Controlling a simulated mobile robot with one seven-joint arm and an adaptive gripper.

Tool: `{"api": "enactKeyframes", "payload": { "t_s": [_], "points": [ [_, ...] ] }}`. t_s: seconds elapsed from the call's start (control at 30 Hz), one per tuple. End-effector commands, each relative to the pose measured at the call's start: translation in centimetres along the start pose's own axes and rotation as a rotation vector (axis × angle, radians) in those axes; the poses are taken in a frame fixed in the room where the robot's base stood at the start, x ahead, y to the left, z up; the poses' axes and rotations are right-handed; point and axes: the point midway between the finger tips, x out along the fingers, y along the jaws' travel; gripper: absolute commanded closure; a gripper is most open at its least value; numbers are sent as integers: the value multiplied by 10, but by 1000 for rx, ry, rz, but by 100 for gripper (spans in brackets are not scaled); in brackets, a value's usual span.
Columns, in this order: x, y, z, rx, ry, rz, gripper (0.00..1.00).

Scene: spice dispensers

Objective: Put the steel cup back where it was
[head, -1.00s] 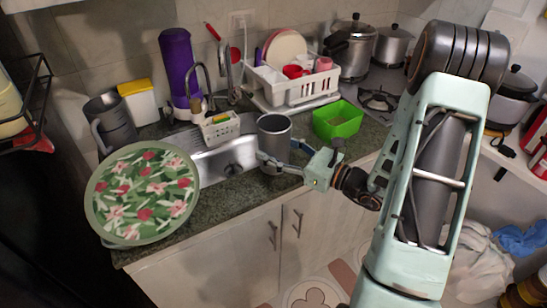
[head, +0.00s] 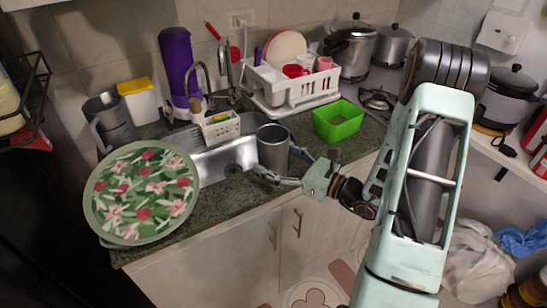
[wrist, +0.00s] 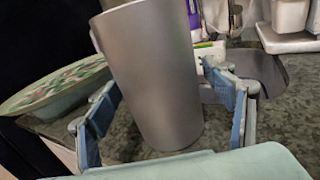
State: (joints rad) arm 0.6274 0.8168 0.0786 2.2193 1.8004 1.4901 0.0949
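The steel cup (head: 273,150) stands upright on the counter strip at the right end of the sink, in the head view. My gripper (head: 279,164) is open, low around the near side of the cup. In the wrist view one finger is on each side of the cup, with a visible gap on the right and a narrower one on the left.
A green box (head: 338,121) stands right of the cup. The sink (head: 225,158) and a white caddy (head: 221,128) are to its left. A round floral tray (head: 142,194) covers the left counter. A white dish rack (head: 300,88) stands behind.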

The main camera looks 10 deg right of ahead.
Motion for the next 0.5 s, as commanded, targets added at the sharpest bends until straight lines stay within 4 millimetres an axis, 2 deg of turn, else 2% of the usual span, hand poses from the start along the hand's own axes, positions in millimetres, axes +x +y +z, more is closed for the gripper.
{"api": "enactKeyframes", "payload": {
  "t_s": [0.27,0.37,0.5],
  "points": [
    [0,0,6,0,0,0,25],
    [-15,-2,3,-1,2,-5,25],
    [-46,-2,2,-1,2,-7,25]
  ]
}}
